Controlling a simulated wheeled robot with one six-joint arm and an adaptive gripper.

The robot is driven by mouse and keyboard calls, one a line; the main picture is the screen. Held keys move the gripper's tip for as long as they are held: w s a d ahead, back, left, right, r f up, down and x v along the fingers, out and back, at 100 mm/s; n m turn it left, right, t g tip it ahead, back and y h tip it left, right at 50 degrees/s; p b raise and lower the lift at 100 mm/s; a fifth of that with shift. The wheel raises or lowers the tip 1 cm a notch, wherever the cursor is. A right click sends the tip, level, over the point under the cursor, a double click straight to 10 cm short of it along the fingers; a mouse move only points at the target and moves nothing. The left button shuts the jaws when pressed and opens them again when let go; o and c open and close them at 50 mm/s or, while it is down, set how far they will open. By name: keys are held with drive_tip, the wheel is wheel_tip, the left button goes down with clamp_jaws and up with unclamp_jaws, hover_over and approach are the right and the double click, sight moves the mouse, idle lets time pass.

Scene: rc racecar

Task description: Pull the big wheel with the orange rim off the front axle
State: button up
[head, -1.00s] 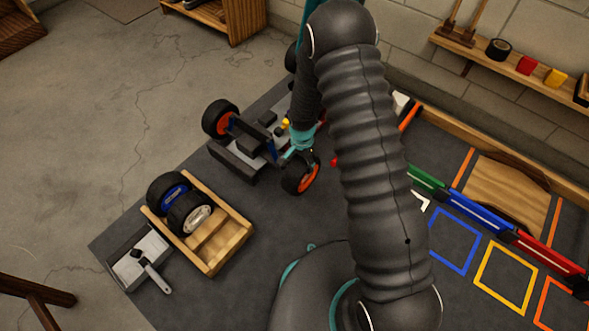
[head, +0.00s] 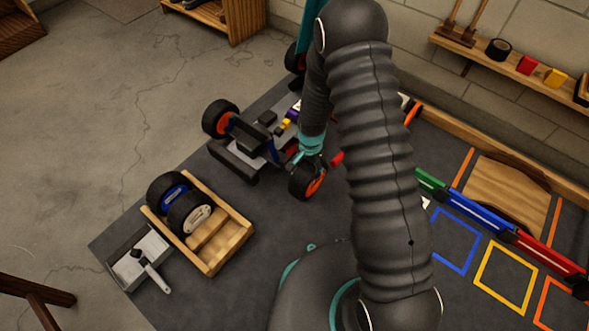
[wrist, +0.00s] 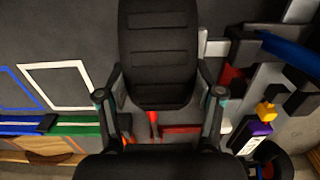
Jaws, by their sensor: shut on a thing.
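The big wheel with the orange rim (head: 307,181) has a black tyre and is at the near right corner of the racecar (head: 240,160). My gripper (head: 311,160) is shut on this wheel from above. In the wrist view the tyre (wrist: 160,50) lies between the two fingers (wrist: 162,95). A pale bar (wrist: 217,48) on the car side reaches close to the tyre. I cannot tell whether the wheel is still around the front axle, as the hub is hidden. Another orange-rimmed wheel (head: 220,119) is at the car's left corner.
A wooden tray (head: 232,250) holds a blue-rimmed and a white-rimmed wheel to the left. A grey tray (head: 128,262) with a tool is beside it. Coloured squares, including a blue outline (head: 455,240), are at the right. A wooden ledge (head: 510,68) runs along the wall.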

drive_tip(key=shift+s+d, duration=0.65)
drive_tip(key=shift+d, duration=0.25)
drive_tip(key=shift+s+d+r, duration=0.1)
drive_tip(key=shift+r, duration=0.05)
drive_tip(key=shift+s+d+r+p, duration=0.3)
drive_tip(key=shift+d+r+p, duration=0.15)
drive_tip(key=shift+r, duration=0.35)
drive_tip(key=shift+s+d+r+p, duration=0.3)
drive_tip(key=shift+r+p, duration=0.2)
drive_tip(key=shift+r, duration=0.25)
drive_tip(key=shift+s+d+r+p, duration=0.3)
drive_tip(key=shift+d+r+p, duration=0.15)
drive_tip(key=shift+r, duration=0.45)
